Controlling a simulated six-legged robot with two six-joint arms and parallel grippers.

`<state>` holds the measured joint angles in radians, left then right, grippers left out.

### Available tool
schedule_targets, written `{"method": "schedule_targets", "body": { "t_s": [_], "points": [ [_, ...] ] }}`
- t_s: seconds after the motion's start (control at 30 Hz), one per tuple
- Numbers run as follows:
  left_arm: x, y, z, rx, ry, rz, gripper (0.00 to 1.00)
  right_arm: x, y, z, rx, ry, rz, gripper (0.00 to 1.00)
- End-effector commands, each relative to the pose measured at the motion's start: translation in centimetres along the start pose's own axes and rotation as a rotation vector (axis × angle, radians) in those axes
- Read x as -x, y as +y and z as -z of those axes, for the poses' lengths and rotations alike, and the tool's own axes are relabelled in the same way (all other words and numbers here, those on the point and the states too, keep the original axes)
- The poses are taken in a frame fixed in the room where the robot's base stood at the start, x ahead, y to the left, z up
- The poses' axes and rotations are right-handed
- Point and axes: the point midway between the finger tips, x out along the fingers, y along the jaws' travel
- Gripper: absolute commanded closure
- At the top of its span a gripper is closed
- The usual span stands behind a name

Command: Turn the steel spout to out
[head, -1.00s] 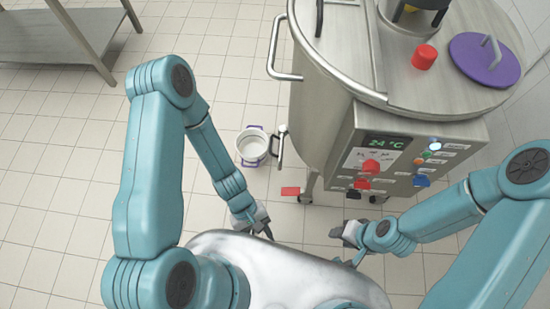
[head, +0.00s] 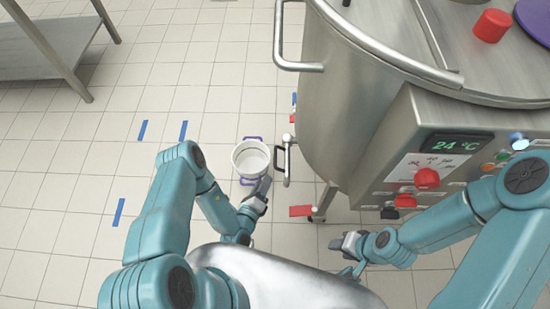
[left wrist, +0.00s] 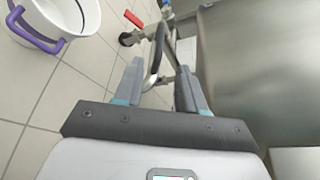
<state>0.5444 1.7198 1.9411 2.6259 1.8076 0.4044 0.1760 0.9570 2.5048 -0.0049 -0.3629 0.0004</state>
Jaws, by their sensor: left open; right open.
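The steel spout (head: 287,165) is a slim upright-looking pipe at the left side of the big steel tank (head: 345,115), beside the white bucket (head: 251,157). A black loop shows next to it. My left gripper (head: 266,184) is open and just left of and below the spout. In the left wrist view a bent steel pipe (left wrist: 155,62), seemingly the spout, shows between the open fingers (left wrist: 157,88); I cannot tell whether they touch it. My right gripper (head: 343,243) is open and empty, low in front of the tank's control box, away from the spout.
The bucket has purple handles (left wrist: 32,32) and stands on the tiled floor. A red pedal-like plate (head: 300,211) lies near a tank caster. Blue tape marks (head: 143,130) lie on open floor at left. A steel table (head: 45,50) stands at top left.

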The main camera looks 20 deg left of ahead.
Motion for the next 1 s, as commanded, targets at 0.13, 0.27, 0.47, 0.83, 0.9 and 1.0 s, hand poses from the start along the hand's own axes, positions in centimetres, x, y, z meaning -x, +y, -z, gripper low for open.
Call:
{"method": "schedule_targets", "body": {
  "t_s": [0.13,0.27,0.47,0.83,0.9,1.0],
  "points": [
    [-3.9,0.1,0.2,-0.004,0.0,0.009,0.6,-1.3,0.5,0.0,0.0,0.0,0.0,0.57],
    [-7.1,0.1,0.2,-0.003,0.002,0.008,0.6,-2.1,0.8,0.0,0.0,0.0,0.0,0.57],
    [-11.0,0.1,0.0,-0.001,0.002,0.007,0.6,-3.2,1.2,0.1,0.0,0.0,0.0,0.57],
    [-13.3,0.0,-0.3,0.001,0.004,0.003,0.6,-3.7,1.3,0.1,0.0,0.0,0.0,0.57],
    [-13.3,0.0,-0.3,0.001,0.004,0.003,0.6,-3.7,1.3,0.1,0.0,0.0,0.0,0.57],
    [-13.2,0.0,-0.3,0.001,0.004,0.003,0.7,-3.7,1.3,0.1,0.0,0.0,0.0,0.57]
  ]
}}
